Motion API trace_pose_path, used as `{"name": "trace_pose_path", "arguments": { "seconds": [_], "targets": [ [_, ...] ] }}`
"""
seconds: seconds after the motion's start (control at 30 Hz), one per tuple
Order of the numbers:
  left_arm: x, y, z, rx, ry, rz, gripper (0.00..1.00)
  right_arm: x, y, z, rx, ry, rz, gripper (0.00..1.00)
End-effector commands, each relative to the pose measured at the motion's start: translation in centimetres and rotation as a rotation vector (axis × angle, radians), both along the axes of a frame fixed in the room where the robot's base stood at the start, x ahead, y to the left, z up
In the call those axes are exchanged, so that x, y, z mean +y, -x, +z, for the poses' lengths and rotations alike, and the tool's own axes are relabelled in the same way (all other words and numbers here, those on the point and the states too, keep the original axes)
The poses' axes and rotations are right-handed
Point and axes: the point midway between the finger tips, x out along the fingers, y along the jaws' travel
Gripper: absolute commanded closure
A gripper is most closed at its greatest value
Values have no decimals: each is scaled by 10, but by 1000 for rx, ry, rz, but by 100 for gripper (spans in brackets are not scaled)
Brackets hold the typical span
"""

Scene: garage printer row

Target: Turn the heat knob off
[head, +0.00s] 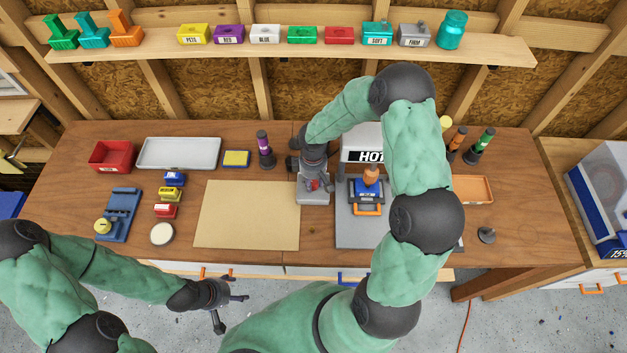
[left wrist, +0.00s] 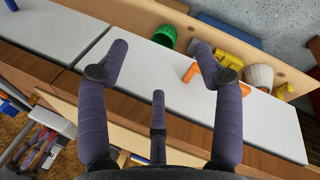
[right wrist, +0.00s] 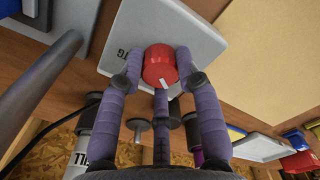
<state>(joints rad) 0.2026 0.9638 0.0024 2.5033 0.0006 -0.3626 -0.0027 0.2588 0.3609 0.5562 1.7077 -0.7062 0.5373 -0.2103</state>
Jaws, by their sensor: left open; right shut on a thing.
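The heat knob is red with a white pointer mark, on a light grey control box (head: 313,198) on the workbench. In the right wrist view the red knob (right wrist: 159,66) sits between the fingers of my right gripper (right wrist: 160,72), which is shut on it. In the head view my right gripper (head: 315,175) reaches down over the box and partly hides the knob. The white pointer mark points toward the lower right of the right wrist view. My left gripper (head: 226,302) is open and empty in front of the bench; it also shows in the left wrist view (left wrist: 160,75).
The heat press with the "HOT" label (head: 368,157) stands right of the box, partly behind my right arm. A tan board (head: 246,215) lies to the left. Dark-handled tools (head: 265,150) stand behind. An orange tray (head: 472,189) lies at the right.

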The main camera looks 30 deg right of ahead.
Motion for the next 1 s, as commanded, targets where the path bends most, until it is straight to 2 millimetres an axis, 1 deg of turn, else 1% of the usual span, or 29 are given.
{"name": "trace_pose_path", "arguments": {
  "seconds": [0.03, 0.3, 0.83, 0.87, 0.9, 0.93, 1.0],
  "targets": [
    [0, 0, 1, 0, 0, 0, 33, 0, -5, 3, -13, 0, 24, 98],
    [0, 0, 2, 0, 0, 0, 33, 0, -5, 3, -14, 0, 118, 98],
    [0, 0, 2, 0, 0, 0, 33, 0, -5, 3, -16, 0, 142, 98],
    [0, 0, 2, 0, 0, 0, 33, 0, -5, 3, -16, 0, 142, 60],
    [0, 0, 2, 0, 0, 0, 33, 0, -5, 3, -15, 1, 142, 48],
    [0, 0, 2, 0, 0, 0, 33, 0, -5, 3, -15, 0, 141, 42],
    [0, 0, 2, 0, 0, 0, 33, 0, -4, 2, -12, 0, 141, 42]
  ]
}}
